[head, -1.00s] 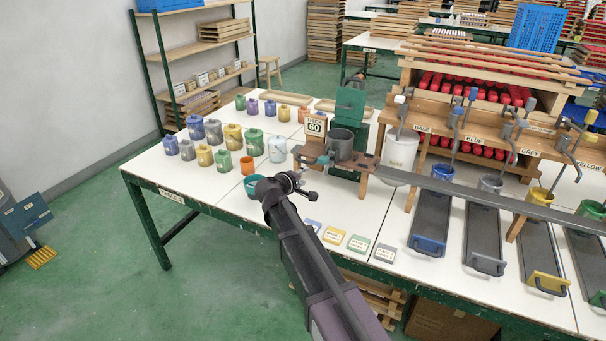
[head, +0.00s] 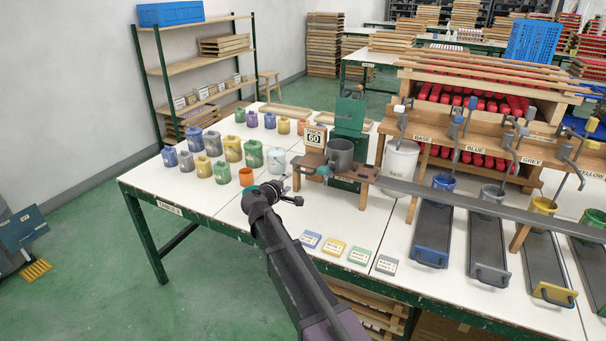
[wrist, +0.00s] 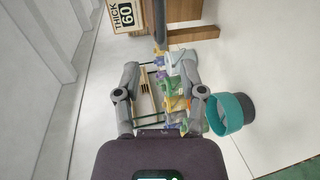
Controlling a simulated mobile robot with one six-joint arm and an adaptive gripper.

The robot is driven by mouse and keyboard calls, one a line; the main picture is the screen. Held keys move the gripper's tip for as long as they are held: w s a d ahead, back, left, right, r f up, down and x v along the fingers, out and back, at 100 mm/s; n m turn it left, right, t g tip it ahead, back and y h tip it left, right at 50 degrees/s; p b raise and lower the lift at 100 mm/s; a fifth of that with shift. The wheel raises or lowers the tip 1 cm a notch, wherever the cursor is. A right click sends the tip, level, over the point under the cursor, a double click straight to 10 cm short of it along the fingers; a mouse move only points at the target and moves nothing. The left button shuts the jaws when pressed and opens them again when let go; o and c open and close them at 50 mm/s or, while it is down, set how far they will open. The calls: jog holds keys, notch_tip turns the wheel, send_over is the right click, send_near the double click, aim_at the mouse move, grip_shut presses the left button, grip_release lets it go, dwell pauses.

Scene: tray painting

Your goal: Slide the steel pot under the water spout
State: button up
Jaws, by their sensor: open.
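My gripper (head: 291,190) is open and empty, over the table in front of the wooden stand. Both fingers show wide apart in the wrist view (wrist: 163,90). No spout is labelled as water; I cannot tell which it is.
Lidded jars (head: 233,142) crowd the table's left. Labelled tiles (head: 335,246) lie near the front edge. Pots on dark slides stand under the spouts at right.

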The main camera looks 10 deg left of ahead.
aim_at(303, 172)
jog(key=b+x, duration=0.2)
jog(key=x, duration=1)
jog(key=shift+w+f, duration=0.1)
jog(key=shift+w, duration=0.1)
grip_shut()
